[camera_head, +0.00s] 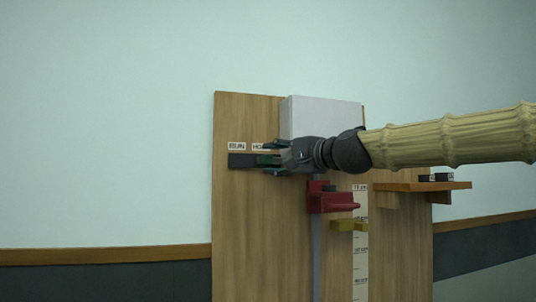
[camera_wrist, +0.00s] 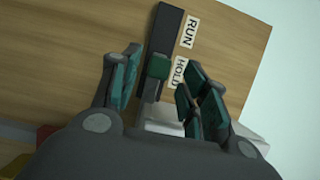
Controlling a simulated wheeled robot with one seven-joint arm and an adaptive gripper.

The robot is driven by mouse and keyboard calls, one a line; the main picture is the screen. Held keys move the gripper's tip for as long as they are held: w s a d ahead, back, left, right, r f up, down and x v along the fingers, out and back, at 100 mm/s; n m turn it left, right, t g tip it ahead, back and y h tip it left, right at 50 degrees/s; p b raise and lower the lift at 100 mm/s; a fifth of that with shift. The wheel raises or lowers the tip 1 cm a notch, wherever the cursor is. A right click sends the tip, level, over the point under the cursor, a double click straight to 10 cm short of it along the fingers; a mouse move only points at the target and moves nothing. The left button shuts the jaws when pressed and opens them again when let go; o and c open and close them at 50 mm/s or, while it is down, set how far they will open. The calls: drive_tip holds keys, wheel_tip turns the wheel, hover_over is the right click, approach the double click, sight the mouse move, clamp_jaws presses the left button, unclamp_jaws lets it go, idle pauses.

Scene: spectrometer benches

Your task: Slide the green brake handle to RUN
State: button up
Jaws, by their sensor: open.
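The green brake handle (camera_wrist: 158,66) sits on a dark slide track (camera_wrist: 168,28), beside the HOLD label (camera_wrist: 178,73). The RUN label (camera_wrist: 190,32) is farther along the track. In the head view, the track (camera_head: 240,161) runs level on the wooden board, with the RUN label (camera_head: 237,146) above its left part. My gripper (camera_wrist: 160,80) is open, with its fingers on either side of the handle. They look apart from it, though contact is hard to tell. In the head view my gripper (camera_head: 272,157) hides most of the handle and part of the HOLD label.
The wooden board (camera_head: 255,220) carries a pale box (camera_head: 322,118) behind my gripper. Below are a red block (camera_head: 332,200), a yellow pointer (camera_head: 349,225) and a scale strip (camera_head: 360,255). A wooden shelf (camera_head: 420,186) with small dark items stands at right. Left of the board is clear.

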sight(271, 160)
drive_tip(key=shift+p+x, duration=0.7)
drive_tip(key=shift+x, duration=1.1)
drive_tip(key=shift+f, duration=0.1)
clamp_jaws()
